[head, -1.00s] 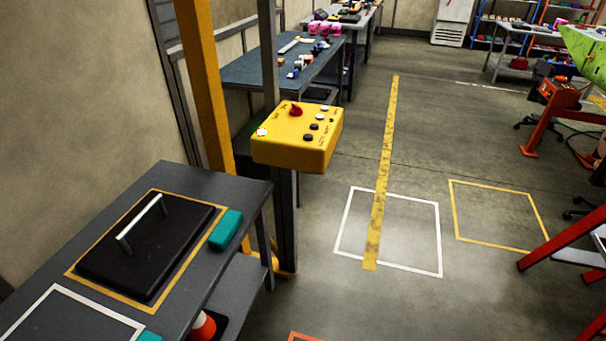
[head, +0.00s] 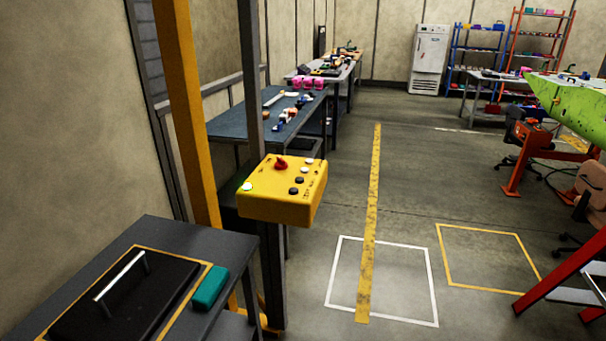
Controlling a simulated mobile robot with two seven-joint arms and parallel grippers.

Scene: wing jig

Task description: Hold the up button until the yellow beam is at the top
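A yellow control box (head: 280,208) is mounted on a dark grey post, left of the middle in the head view. Its top carries a red knob (head: 281,163) and several small black and white buttons (head: 299,180). The lettering beside them is too small to read, so I cannot tell which is the up button. A yellow upright post (head: 184,110) stands behind the box. I cannot see a raised yellow beam as such; the top of the post is out of the picture. Neither of my grippers is in view.
A grey table (head: 160,236) with a black handled plate (head: 128,298) and a teal block (head: 210,287) stands at lower left. A blue-topped bench (head: 232,124) lies behind the box. Red steps (head: 565,268) are at right. The floor with a white-outlined square (head: 428,275) is clear.

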